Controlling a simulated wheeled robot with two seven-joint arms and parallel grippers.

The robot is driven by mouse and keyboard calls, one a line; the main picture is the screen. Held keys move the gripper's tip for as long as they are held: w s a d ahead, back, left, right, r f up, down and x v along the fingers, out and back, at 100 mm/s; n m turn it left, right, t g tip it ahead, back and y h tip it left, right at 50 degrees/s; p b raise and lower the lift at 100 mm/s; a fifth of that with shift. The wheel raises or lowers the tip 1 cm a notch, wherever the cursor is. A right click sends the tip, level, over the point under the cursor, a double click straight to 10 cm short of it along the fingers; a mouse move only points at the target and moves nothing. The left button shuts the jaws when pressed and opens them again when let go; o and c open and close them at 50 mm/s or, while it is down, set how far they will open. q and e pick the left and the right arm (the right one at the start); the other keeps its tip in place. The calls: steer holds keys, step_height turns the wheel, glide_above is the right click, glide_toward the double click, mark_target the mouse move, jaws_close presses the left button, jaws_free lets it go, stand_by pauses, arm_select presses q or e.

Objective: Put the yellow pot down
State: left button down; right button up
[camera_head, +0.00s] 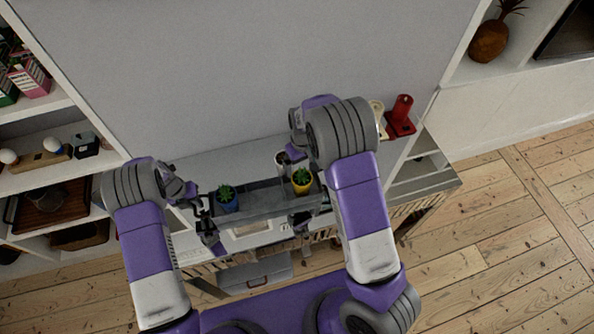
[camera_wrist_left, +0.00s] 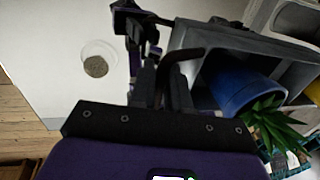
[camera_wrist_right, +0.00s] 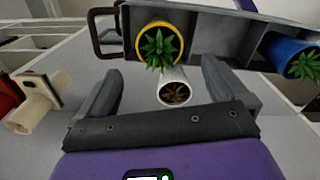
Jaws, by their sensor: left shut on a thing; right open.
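The yellow pot (camera_head: 301,184), with a green spiky plant, sits at the right part of the grey divided tray (camera_head: 260,201). In the right wrist view the yellow pot (camera_wrist_right: 145,31) stands in the tray near its dark handle (camera_wrist_right: 104,36). My right gripper (camera_wrist_right: 160,70) is open and empty, its fingers apart below the yellow pot in that picture. My left gripper (camera_wrist_left: 172,88) is shut on the tray's handle (camera_wrist_left: 185,55) at the other end. The blue pot (camera_head: 227,206) sits at the tray's left part; it also shows in the left wrist view (camera_wrist_left: 235,85).
A white pot (camera_wrist_right: 172,83) with brownish contents is outside the tray, between my right fingers in the picture. A red object (camera_head: 401,115) and a cream one (camera_head: 376,107) stand to the right. Shelves (camera_head: 45,110) rise at the left.

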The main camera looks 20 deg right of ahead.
steer(key=shift+r, duration=0.4)
steer(key=s+f, duration=0.3)
steer(key=s+f+m+y, duration=0.1)
steer(key=s+f, duration=0.3)
steer(key=s+a+f+m, duration=0.1)
steer(key=s+f, duration=0.2)
steer(key=f, duration=0.1)
steer(key=shift+s+f, duration=0.15)
steer(key=shift+f, duration=0.1)
steer(key=s+a+f+m+y, duration=0.3)
steer(key=s+a, duration=0.4)
steer(key=s, duration=0.6)
steer(key=shift+t, duration=0.3)
arm_select(q)
steer(key=c, duration=1)
jaws_free()
